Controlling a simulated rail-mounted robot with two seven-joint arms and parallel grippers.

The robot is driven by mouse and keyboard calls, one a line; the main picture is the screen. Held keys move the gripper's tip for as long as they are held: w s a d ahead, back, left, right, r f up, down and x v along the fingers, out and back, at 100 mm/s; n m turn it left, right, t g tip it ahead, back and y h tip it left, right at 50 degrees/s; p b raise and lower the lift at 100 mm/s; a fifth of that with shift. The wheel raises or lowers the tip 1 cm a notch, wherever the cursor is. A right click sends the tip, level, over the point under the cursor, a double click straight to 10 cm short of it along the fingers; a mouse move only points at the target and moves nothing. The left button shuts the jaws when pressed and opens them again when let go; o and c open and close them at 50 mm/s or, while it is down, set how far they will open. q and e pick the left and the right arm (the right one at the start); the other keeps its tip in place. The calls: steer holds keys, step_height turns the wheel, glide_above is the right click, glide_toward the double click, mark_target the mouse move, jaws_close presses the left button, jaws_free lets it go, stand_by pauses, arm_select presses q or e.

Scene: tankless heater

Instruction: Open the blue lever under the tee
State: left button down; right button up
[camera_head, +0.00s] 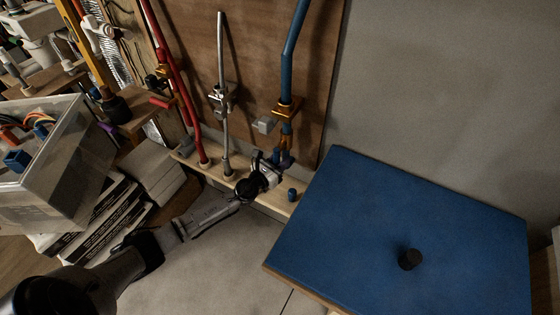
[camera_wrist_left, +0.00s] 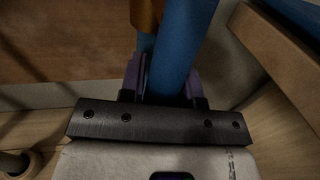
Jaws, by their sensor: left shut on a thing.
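A blue pipe (camera_head: 296,40) runs down the wooden board to a brass tee (camera_head: 288,107). Blue parts continue below the tee, partly hidden by my left gripper (camera_head: 282,163). In the left wrist view, the purple fingers of the gripper (camera_wrist_left: 160,85) stand on either side of a thick blue bar, which looks like the blue lever (camera_wrist_left: 182,45). The gripper is shut on it. A narrower blue pipe and a brass part (camera_wrist_left: 147,14) show behind the bar. The fingertips are mostly hidden. My right gripper is not in view.
A red pipe (camera_head: 176,80) and a grey pipe (camera_head: 221,50) stand left on the board, above a wooden ledge (camera_head: 215,172). A blue panel with a black knob (camera_head: 410,260) lies close at right. A clear bin (camera_head: 60,175) stands left.

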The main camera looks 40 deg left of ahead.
arm_select(q)
steer(key=c, duration=0.8)
jaws_free()
steer(key=s, duration=0.7)
steer(key=s+p, duration=0.1)
steer(key=s, duration=0.6)
steer(key=shift+d, duration=0.2)
steer(key=shift+w, duration=0.1)
